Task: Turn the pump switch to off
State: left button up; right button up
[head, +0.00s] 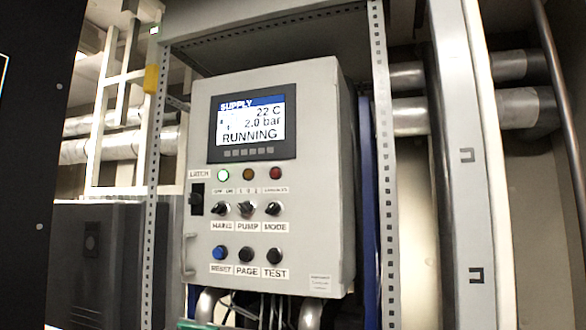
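The grey control box (317,180) hangs in a metal frame in the middle of the head view. The pump switch (246,209) is a dark rotary knob with a light pointer, in the middle of a row between the mains switch (219,209) and the mode switch (273,209). The position marks above it are too small to read surely. The display (251,124) reads SUPPLY, 22 C, 2.0 bar, RUNNING. The green lamp (223,175) is lit; the amber and red lamps look dark. Neither of my grippers is in view.
Below the switches are a blue reset button (219,253) and dark page (246,255) and test (274,256) buttons. A black latch (197,199) and a handle (188,254) sit on the box's left edge. Perforated posts (384,180) flank the box. Pipes run behind.

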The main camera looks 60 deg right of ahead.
aim_at(245, 208)
jog(key=z, duration=1.5)
